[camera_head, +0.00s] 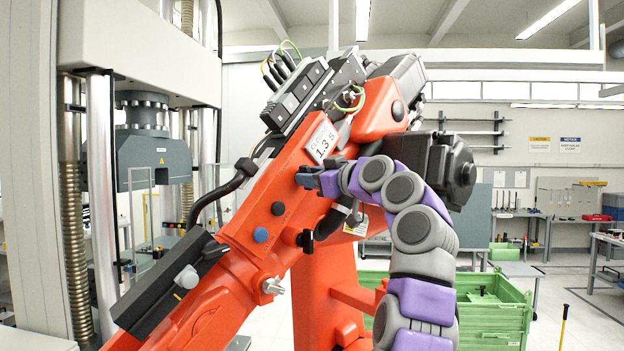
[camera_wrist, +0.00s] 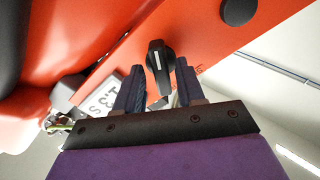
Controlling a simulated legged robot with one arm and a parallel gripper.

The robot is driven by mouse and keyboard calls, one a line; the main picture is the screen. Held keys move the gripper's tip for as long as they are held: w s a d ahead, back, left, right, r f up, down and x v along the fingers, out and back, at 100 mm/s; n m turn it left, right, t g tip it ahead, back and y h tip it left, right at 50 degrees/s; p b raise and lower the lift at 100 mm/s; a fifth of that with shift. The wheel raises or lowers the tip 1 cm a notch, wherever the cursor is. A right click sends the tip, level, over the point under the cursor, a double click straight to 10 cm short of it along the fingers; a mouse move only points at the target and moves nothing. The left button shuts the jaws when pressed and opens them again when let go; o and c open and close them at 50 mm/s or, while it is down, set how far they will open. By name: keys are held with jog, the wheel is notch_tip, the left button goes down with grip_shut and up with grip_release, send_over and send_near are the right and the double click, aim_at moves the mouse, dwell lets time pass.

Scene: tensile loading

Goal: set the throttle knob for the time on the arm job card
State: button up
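The job card (camera_head: 321,140) is a white plate on the orange arm, reading "CLOSE 1.3 S". It also shows, turned round and partly behind a finger, in the wrist view (camera_wrist: 103,92). A black knob (camera_wrist: 158,66) with a white pointer line stands on the orange face in the wrist view. My gripper (camera_head: 311,177) is at the orange arm just below the card. In the wrist view its two dark fingers are spread, one on each side of the knob, with gaps showing. In the head view I cannot clearly tell the knob from the fingers.
Lower on the orange arm are a black round button (camera_head: 278,208), a blue button (camera_head: 261,235) and a silver fitting (camera_head: 273,286). Cables and a black module (camera_head: 300,95) sit above the card. A testing machine (camera_head: 150,155) stands left, a green crate (camera_head: 495,310) behind right.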

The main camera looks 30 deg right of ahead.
jog(key=shift+f, duration=0.1)
jog(key=b+v, duration=0.3)
jog(key=v, duration=1.4)
jog(key=shift+s+d, duration=0.1)
jog(key=shift+d, duration=0.05)
jog(key=shift+b, duration=0.3)
